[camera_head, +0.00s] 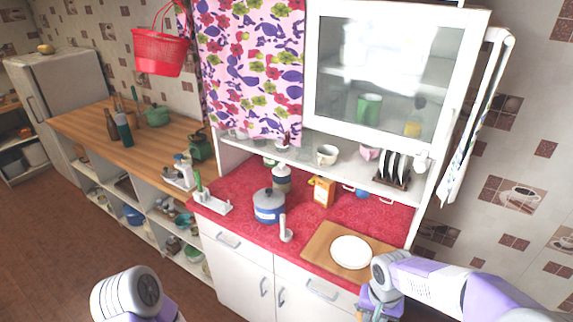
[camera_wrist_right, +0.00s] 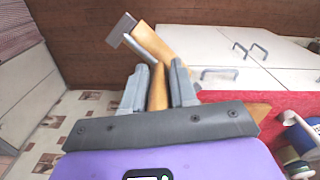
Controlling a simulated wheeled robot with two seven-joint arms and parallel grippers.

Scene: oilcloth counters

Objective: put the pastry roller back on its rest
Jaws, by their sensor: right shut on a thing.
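My right gripper (camera_wrist_right: 158,75) is shut on a wood-coloured handle (camera_wrist_right: 157,90), which I take to be the pastry roller's. Beyond the fingers the held thing has a wooden part (camera_wrist_right: 152,45) and a flat grey end (camera_wrist_right: 122,30). In the head view my right gripper (camera_head: 378,302) is low at the counter's front right edge, beside the cutting board; the held thing cannot be made out there. A white stand (camera_head: 217,207) with a green-topped upright is at the counter's left end. I cannot tell which object is the rest. My left gripper is out of view.
A wooden board (camera_head: 318,243) bears a white plate (camera_head: 351,252). A blue-grey pot (camera_head: 268,206), a small white upright piece (camera_head: 286,230) and an orange box (camera_head: 324,191) stand on the red counter (camera_head: 240,180). The cabinet shelf hangs above its back.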

